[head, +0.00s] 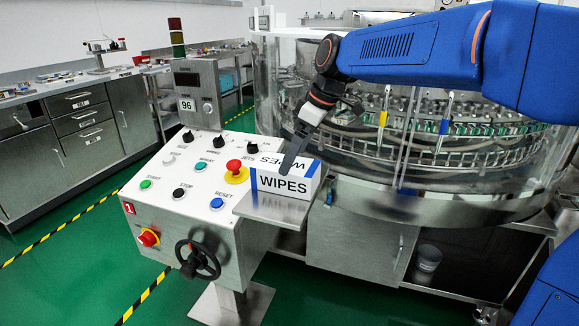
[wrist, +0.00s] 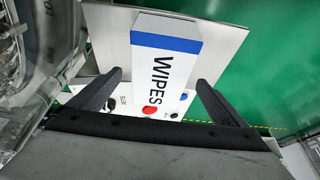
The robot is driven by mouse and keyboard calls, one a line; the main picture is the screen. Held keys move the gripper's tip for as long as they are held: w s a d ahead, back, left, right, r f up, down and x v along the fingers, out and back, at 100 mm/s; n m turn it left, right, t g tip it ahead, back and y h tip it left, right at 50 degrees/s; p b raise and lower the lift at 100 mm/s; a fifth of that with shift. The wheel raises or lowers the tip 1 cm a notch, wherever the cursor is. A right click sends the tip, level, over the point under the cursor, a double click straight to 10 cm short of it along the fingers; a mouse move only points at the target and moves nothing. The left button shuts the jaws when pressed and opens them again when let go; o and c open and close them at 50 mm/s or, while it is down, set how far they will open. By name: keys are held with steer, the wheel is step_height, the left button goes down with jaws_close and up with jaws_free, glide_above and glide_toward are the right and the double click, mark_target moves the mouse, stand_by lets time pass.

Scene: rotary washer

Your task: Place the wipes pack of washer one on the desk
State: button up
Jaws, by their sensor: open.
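The wipes pack (head: 283,185) is a white box with blue edges and black WIPES lettering. It rests on a small metal shelf (head: 262,214) at the right side of the washer's control panel. In the wrist view the pack (wrist: 163,65) lies ahead of and between my finger tips, on the shelf plate (wrist: 112,30). My gripper (head: 297,150) is over the pack from above; its fingers (wrist: 158,88) are spread apart, one on each side of the pack, with gaps showing. The desk (head: 70,85) is the steel counter at the far left in the head view.
The control panel (head: 190,172) has a red stop button (head: 234,166), several knobs and a black handwheel (head: 197,260). The curved clear washer housing (head: 400,190) stands close to the right. Green floor (head: 90,245) with striped tape lies open between panel and desk.

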steer(key=v, duration=0.5)
steer(key=shift+s+d, duration=0.15)
steer(key=shift+d, duration=0.05)
steer(key=s+d+f+m+t+h, duration=0.1)
steer(key=s+d+f+m+h, duration=0.1)
steer(key=s+d+f+m, duration=0.5)
steer(key=s+d+f+m+t+h, duration=0.2)
steer(key=s+d+f+m, duration=0.5)
steer(key=s+d+f, duration=0.5)
steer(key=s+d, duration=0.6)
steer(key=s, duration=0.3)
steer(key=shift+s+f, duration=0.15)
steer(key=shift+s, duration=0.1)
